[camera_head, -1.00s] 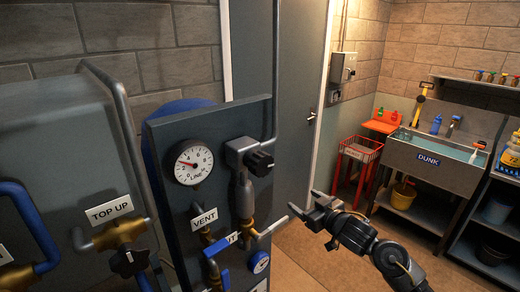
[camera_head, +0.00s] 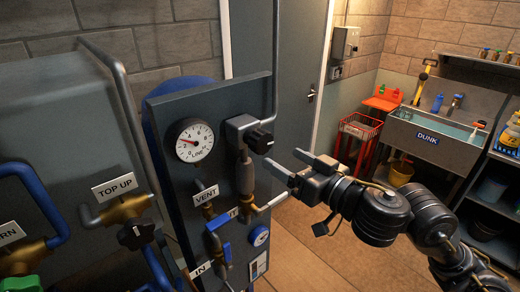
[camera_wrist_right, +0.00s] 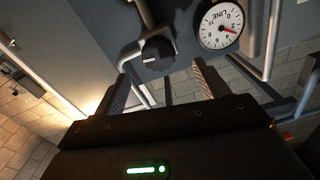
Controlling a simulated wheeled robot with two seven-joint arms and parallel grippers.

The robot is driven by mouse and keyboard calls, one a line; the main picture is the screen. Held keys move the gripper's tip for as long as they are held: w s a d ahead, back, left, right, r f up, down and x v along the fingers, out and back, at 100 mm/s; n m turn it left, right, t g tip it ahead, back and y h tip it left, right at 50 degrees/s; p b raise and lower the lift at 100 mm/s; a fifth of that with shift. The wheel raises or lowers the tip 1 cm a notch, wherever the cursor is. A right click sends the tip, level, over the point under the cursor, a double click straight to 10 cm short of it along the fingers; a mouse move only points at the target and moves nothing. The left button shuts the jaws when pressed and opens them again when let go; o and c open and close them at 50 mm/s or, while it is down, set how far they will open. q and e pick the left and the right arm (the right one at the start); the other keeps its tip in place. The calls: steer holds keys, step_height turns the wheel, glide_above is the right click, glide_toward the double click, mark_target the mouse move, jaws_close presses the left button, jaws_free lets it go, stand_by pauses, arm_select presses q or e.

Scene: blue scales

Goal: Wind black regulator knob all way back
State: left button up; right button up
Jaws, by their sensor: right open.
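The black regulator knob (camera_head: 261,141) sticks out from a grey valve body on the dark panel, right of the round white LINE gauge (camera_head: 194,141). My right gripper (camera_head: 283,159) is open and empty, just right of and below the knob in the head view. In the right wrist view the knob (camera_wrist_right: 157,53) lies beyond and between the two finger tips (camera_wrist_right: 161,76), apparently apart from them. The gauge also shows there (camera_wrist_right: 222,27), with a red needle. My left gripper is not in view.
Another black knob (camera_head: 136,235) sits under the TOP UP label (camera_head: 114,188). A blue pipe (camera_head: 35,205) curves at the left. Open floor lies behind my right arm.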

mark_target(264, 147)
steer(key=b+x, duration=0.3)
steer(key=x, duration=0.5)
steer(key=shift+d+f+b, duration=0.1)
steer(key=shift+b, duration=0.2)
steer(key=shift+w+a, duration=0.35)
steer(key=shift+w, duration=0.3)
steer(key=c, duration=1)
steer(key=shift+n+p, duration=0.3)
steer(key=shift+n, duration=1.8)
